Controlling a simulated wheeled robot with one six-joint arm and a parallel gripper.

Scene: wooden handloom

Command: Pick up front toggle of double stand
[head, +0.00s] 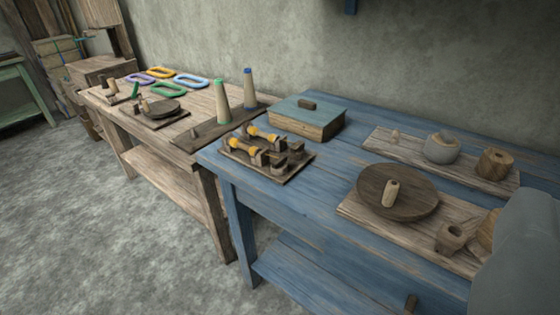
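The double stand (283,178) is a dark wooden base with upright holders, near the left end of the blue table. Two orange-yellow toggles with paler ends lie in its left holders. The front toggle (240,145) lies nearer the table's front edge. The back toggle (263,133) lies behind it, closer to the box. The right holders of the stand look empty. My gripper's fingers do not show in the head view.
A teal-lidded box (308,118) stands just behind the stand. Right of it, a board carries a round dark disc (398,190) with a peg. Tall cones (221,103) stand on the wooden table to the left. Blue tabletop (325,190) is bare between stand and disc.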

